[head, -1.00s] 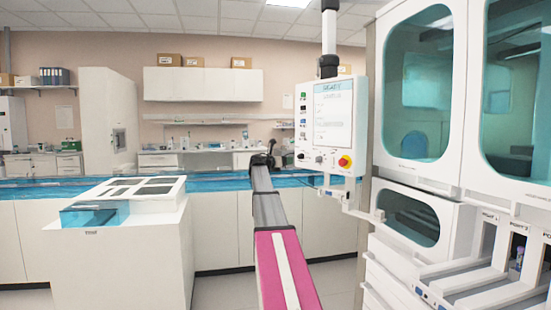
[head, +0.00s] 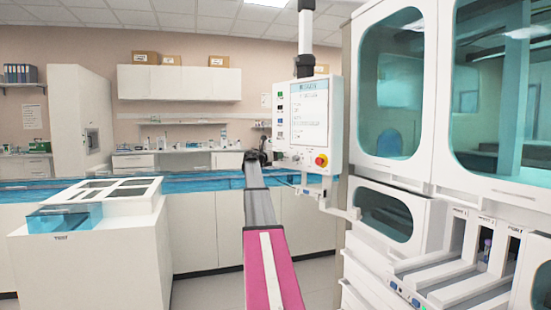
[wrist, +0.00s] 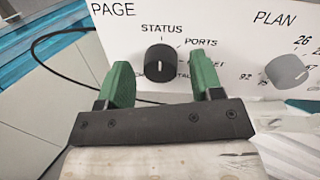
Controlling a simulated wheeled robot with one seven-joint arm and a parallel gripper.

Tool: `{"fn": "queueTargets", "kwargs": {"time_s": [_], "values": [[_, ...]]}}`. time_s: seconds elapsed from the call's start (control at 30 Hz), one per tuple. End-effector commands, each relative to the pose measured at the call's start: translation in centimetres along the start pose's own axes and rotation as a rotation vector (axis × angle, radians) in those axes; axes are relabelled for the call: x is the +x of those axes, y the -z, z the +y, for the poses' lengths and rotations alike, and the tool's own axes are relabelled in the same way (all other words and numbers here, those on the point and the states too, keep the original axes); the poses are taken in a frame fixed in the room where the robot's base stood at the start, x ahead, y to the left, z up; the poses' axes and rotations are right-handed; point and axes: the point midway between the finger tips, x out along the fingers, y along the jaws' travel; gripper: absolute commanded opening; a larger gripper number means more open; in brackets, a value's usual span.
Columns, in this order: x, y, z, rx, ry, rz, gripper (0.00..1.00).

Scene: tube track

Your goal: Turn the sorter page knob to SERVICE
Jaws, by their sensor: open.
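The black PAGE knob (wrist: 158,62) is on the white control panel in the wrist view. Its white pointer mark stands about upright, toward the STATUS label (wrist: 161,29). PORTS is to its upper right; other labels are partly covered by my right finger, and I cannot read SERVICE. My gripper (wrist: 164,82) is open, with green fingertips left and right of the knob in the picture. I cannot tell whether they touch it. In the head view the control panel (head: 308,120) hangs from a pole, with the end of my arm at its left lower side.
A grey PLAN knob (wrist: 287,72) with number labels is to the right on the panel. A red emergency button (head: 321,160) is at the panel's lower right. A large white machine (head: 430,215) stands right. A white counter (head: 95,245) with a blue box is left.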

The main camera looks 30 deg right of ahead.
Motion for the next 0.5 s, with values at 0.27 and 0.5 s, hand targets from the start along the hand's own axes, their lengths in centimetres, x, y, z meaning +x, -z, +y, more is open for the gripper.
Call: {"fn": "queueTargets", "kwargs": {"time_s": [0.27,0.5], "values": [[0.11,0.03,-0.03,0.0,0.0,0.0,0.5],[0.1,0.03,-0.03,0.0,0.0,0.0,0.11]]}}
